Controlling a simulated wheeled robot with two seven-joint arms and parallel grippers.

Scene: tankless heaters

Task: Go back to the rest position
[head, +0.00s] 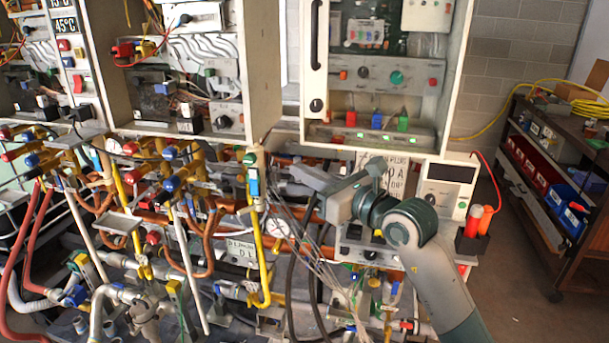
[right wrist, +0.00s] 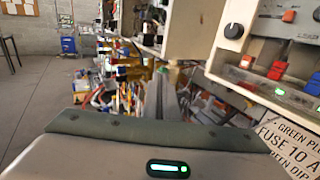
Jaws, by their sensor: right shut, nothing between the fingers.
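My right gripper (head: 300,174) is in front of the heater rig, below the open cabinet with the glass front. Its arm comes in from the lower right, and its fingers point left. The fingers are closed together and empty. In the right wrist view the closed fingers (right wrist: 158,95) point away from the camera, towards the pipes and valves. My left gripper is not in view.
The open cabinet (head: 445,75) with coloured switches hangs above my right gripper. Pipes and valves (head: 180,185) crowd the left. A white control box (head: 447,188) is close to my right wrist. A shelf cart (head: 560,175) stands at the right, with bare floor before it.

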